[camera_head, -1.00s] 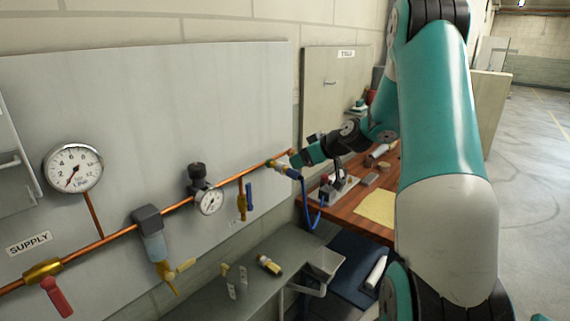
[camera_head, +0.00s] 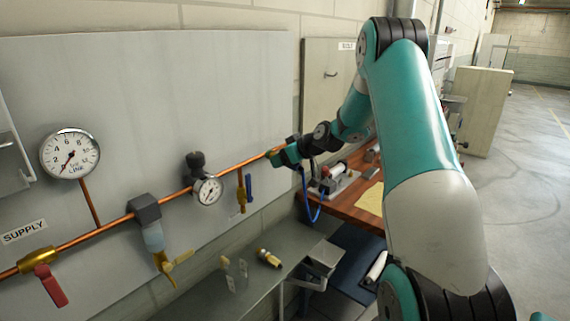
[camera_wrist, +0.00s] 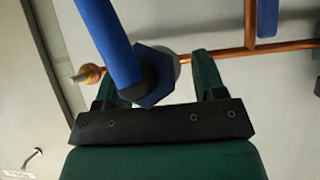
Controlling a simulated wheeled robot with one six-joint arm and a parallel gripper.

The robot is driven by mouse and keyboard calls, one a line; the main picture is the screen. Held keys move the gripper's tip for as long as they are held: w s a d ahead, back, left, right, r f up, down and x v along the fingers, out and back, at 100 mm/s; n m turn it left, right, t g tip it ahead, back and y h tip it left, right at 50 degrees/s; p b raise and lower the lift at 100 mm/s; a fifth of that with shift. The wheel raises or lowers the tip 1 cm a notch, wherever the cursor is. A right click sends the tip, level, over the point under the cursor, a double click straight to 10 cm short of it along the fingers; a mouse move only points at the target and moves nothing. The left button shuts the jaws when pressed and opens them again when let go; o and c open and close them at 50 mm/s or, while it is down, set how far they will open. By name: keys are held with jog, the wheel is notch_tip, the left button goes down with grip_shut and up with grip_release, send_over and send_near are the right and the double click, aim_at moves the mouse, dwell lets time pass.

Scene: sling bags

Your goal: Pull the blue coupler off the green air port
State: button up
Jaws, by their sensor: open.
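My gripper (camera_wrist: 152,72) is open in the wrist view, with one green finger on each side of the blue hexagonal coupler (camera_wrist: 155,92). I cannot tell whether either finger touches it. A blue hose (camera_wrist: 105,35) runs from the coupler across the left finger. A grey round piece behind the coupler is partly hidden, and no green port can be made out. In the head view my gripper (camera_head: 281,155) is at the right end of the copper pipe and hides the coupler. The blue hose (camera_head: 309,204) hangs below it.
The copper pipe (camera_head: 229,171) runs along the grey panel (camera_head: 150,110), with gauges and valves to the left. A small blue-handled valve (camera_head: 248,187) hangs nearby. A grey shelf (camera_head: 205,297) is below, and a wooden bench (camera_head: 345,207) with equipment stands to the right.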

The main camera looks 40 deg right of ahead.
aim_at(299, 167)
jog(key=c, duration=1)
jog(key=shift+s+d+b, duration=0.2)
jog(key=shift+s+b, duration=0.4)
jog(key=shift+s, duration=0.75)
jog(key=shift+s+d+b, duration=0.15)
jog(key=shift+s+b, duration=0.4)
jog(key=shift+s, duration=0.8)
jog(key=shift+s+d+f+b, duration=0.1)
jog(key=shift+s+d+b, duration=0.1)
jog(key=shift+s+b, duration=0.7)
jog(key=shift+s+d, duration=0.1)
jog(key=shift+s, duration=0.95)
